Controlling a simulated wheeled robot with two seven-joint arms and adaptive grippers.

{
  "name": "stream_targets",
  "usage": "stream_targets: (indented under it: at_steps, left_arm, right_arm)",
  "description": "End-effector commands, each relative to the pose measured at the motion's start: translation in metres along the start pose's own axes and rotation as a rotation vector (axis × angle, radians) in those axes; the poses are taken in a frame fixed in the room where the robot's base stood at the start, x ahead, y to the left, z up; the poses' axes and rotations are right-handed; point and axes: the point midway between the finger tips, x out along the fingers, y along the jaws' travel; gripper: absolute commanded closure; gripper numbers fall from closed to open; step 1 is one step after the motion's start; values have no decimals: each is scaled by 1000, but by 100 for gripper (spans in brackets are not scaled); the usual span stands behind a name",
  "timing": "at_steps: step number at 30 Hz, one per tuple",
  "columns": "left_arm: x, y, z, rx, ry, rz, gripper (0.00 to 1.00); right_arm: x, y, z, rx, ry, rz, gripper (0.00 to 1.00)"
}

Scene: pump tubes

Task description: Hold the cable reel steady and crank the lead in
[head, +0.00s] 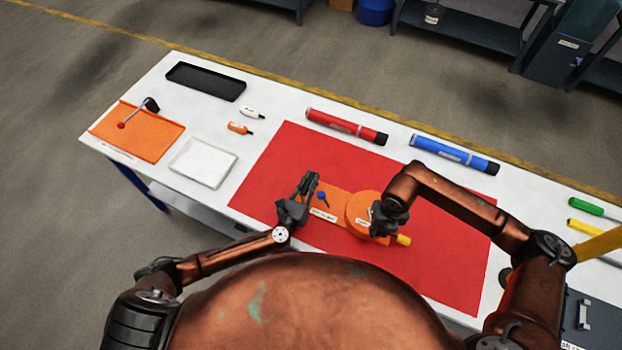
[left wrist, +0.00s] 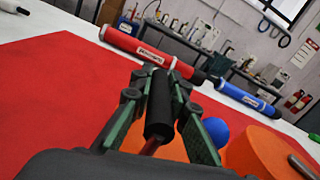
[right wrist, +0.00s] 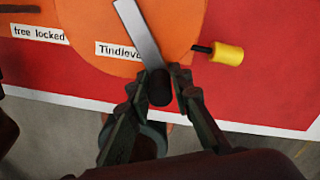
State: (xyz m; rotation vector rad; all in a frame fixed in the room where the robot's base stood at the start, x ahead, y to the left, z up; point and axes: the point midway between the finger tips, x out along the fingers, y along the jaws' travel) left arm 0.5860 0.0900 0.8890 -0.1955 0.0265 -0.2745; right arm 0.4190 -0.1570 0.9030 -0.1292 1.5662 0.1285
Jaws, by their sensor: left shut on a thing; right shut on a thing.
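The orange cable reel (head: 358,203) sits on the red mat (head: 275,175), with a round drum on an orange base. My left gripper (head: 308,184) is shut on a black upright handle (left wrist: 160,105) at the reel's left end. A blue ball knob (head: 321,195) stands beside it. My right gripper (head: 378,222) is over the drum. In the right wrist view my right gripper (right wrist: 162,85) is shut on the black knob of the grey crank arm (right wrist: 135,28). A yellow lead end (right wrist: 229,54) on a short dark stub sticks out at the drum's right edge. Labels read "free locked" and, partly covered, "Tindleve".
A red tube (head: 345,126) and a blue tube (head: 455,154) lie behind the mat. To the left are a black tray (head: 206,81), a white tray (head: 203,163) and an orange panel with a lever (head: 140,131). A green-handled tool (head: 586,206) lies at the right. The mat around the reel is clear.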

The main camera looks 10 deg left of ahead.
Motion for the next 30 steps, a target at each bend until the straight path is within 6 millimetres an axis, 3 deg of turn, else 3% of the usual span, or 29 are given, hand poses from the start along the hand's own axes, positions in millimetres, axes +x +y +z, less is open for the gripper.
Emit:
stream_targets:
  at_steps: [30]
  left_arm:
    - [0, 0, 0, 0, -1, 0, 100]
  right_arm:
    - [3, 15, -2, 189, 4, -3, 100]
